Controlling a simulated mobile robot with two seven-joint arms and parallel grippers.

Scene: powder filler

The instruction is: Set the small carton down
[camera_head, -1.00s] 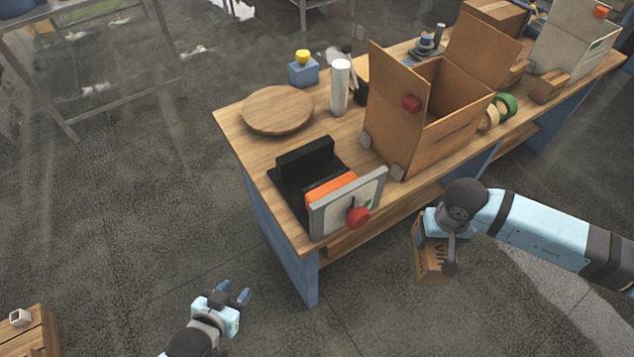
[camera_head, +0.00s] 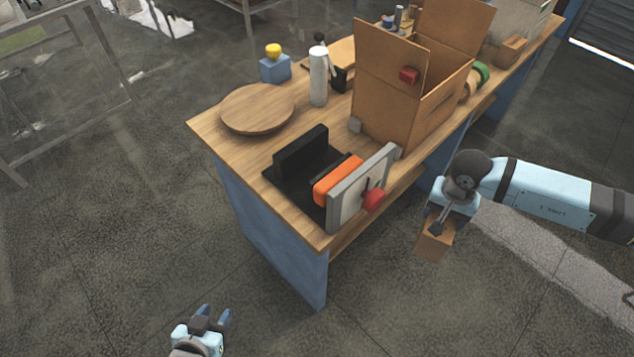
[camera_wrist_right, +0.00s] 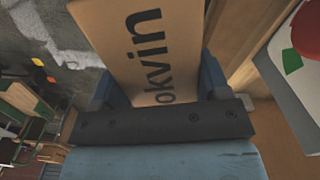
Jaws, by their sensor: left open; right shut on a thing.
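The small carton (camera_head: 435,243) is brown and hangs in my right gripper (camera_head: 444,218), in front of the bench's near long side and over the floor. In the right wrist view the carton (camera_wrist_right: 150,45) shows dark "okvin" lettering and sits between the blue fingers of my right gripper (camera_wrist_right: 158,85), which is shut on it. My left gripper (camera_head: 213,318) is open and empty, low over the floor at the bottom of the head view.
The wooden bench (camera_head: 222,147) carries a round wooden board (camera_head: 257,108), a black and orange device (camera_head: 338,180) with a grey panel, a white cylinder (camera_head: 318,77) and a large open carton (camera_head: 390,100). Bare wood shows around the round board.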

